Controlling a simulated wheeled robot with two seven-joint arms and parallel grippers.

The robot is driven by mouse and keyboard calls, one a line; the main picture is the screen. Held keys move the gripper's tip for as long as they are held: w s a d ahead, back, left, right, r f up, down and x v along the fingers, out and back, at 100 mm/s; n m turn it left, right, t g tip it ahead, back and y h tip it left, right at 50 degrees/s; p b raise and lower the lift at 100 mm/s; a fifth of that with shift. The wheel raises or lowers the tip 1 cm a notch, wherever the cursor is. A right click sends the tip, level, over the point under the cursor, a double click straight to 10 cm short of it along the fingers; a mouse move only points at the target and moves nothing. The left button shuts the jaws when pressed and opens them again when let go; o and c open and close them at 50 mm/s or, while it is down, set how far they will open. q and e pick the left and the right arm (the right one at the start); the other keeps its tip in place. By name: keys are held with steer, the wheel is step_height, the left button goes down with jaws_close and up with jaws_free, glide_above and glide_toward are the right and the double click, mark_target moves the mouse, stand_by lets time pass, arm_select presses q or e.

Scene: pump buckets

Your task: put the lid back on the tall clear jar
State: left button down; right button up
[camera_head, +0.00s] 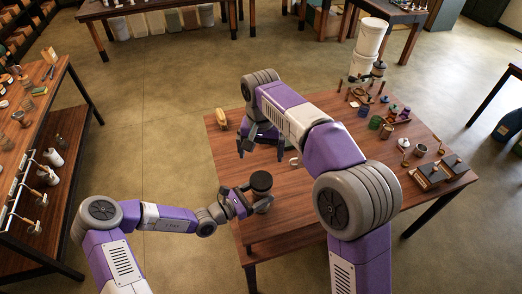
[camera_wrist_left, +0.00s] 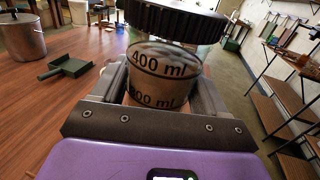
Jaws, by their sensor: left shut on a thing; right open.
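A clear jar (camera_head: 264,204) with a black lid (camera_head: 261,181) over its mouth is at the near left of the wooden table. My left gripper (camera_head: 247,201) is shut around the jar's side. In the left wrist view, the jar (camera_wrist_left: 165,75) shows volume marks between the fingers. The ribbed black lid (camera_wrist_left: 175,18) is over its top, partly cut off by the frame; I cannot tell whether it is fully seated. My right gripper (camera_head: 262,142) is open and empty above the table, behind the jar.
A small pale ring-shaped item (camera_head: 293,161) lies right of the jar. Several jars, cups and dark boxes (camera_head: 428,174) crowd the right side. In the left wrist view, a green scoop (camera_wrist_left: 70,66) and metal pot (camera_wrist_left: 22,38) are left.

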mark_target(253, 196)
arm_select(q)
jaws_free()
steer(key=shift+v, duration=3.85)
steer(key=shift+d, duration=0.1)
